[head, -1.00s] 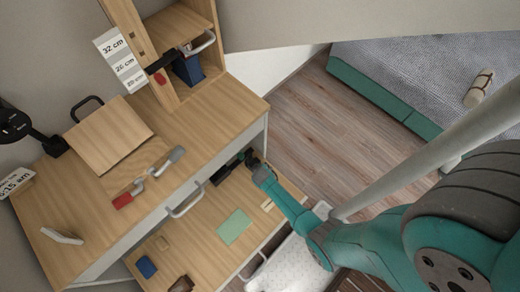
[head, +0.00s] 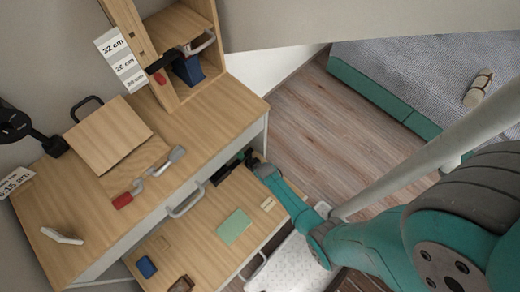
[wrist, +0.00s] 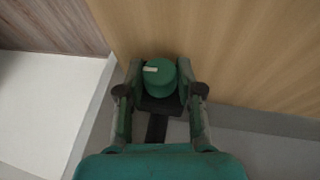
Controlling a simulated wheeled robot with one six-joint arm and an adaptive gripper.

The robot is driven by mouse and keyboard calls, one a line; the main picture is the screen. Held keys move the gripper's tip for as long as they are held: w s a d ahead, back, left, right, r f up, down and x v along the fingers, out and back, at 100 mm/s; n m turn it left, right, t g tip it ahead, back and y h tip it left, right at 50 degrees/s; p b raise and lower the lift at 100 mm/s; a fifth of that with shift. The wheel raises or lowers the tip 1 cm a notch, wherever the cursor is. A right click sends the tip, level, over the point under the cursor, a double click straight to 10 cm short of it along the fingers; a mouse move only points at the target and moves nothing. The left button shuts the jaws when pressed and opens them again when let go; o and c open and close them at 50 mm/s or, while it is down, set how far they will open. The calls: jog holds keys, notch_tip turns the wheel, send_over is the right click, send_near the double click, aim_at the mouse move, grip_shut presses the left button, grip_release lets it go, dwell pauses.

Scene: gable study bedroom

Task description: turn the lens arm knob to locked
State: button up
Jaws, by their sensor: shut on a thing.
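A round green knob (wrist: 160,77) with a pale pointer mark stands on a dark base beside a wooden surface in the wrist view. The mark points toward the left of the picture. My gripper (wrist: 160,90) has one finger on each side of the knob and is shut on it. In the head view my gripper (head: 248,160) is low beside the desk's right end, at the far end of the pulled-out drawer. There the knob is mostly hidden by the gripper. I see no readable locked marking.
The open drawer (head: 205,250) holds a green pad (head: 234,227), a blue item (head: 146,267) and a brown item (head: 181,284). The desk top (head: 215,110) is above it, with a red-handled tool (head: 122,200). Wooden floor (head: 315,135) is clear to the right.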

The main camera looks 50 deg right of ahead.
dwell(0.4)
jog(key=o, duration=1.2)
jog(key=shift+c, duration=0.2)
jog(key=v, duration=1.2)
jog(key=shift+d, duration=0.15)
